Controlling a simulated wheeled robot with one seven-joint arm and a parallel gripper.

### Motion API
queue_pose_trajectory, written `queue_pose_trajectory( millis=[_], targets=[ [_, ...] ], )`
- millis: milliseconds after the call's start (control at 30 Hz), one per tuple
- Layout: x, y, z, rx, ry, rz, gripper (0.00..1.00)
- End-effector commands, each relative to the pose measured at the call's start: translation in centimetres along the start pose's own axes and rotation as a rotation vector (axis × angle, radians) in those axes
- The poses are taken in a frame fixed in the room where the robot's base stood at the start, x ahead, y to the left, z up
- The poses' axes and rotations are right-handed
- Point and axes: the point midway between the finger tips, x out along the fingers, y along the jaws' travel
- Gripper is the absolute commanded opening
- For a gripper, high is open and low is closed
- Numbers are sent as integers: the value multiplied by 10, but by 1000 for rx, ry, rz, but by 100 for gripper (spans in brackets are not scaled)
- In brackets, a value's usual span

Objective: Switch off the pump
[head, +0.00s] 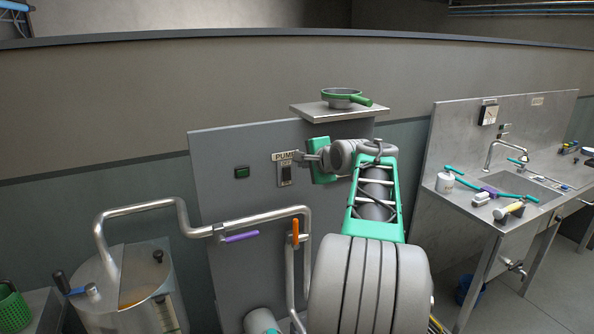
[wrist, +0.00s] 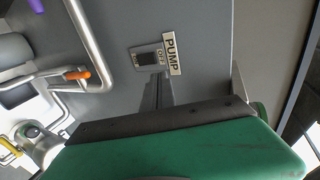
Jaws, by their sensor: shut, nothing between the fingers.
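My gripper (head: 303,158) is shut and empty, close to the right side of the switch and label. In the wrist view my gripper (wrist: 158,80) points towards the switch plate. I cannot tell whether it touches. The rocker's position is too small to read.
A green indicator (head: 241,171) sits left of the switch. Below are pipes with a purple-handled valve (head: 240,237) and an orange-handled valve (head: 295,232). A sink bench (head: 450,205) stands at right.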

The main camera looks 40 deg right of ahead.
Motion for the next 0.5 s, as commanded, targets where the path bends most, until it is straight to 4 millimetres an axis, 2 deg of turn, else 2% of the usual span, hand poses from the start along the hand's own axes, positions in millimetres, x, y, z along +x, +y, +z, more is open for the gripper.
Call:
queue_pose_trajectory(
  millis=[100,233,333,500],
  targets=[
    [-25,-5,5,-3,-7,1,0],
    [-47,-11,7,-3,-11,3,0],
    [-57,-14,6,-2,-11,3,0],
    [-62,-15,6,0,-11,5,0]
  ],
)
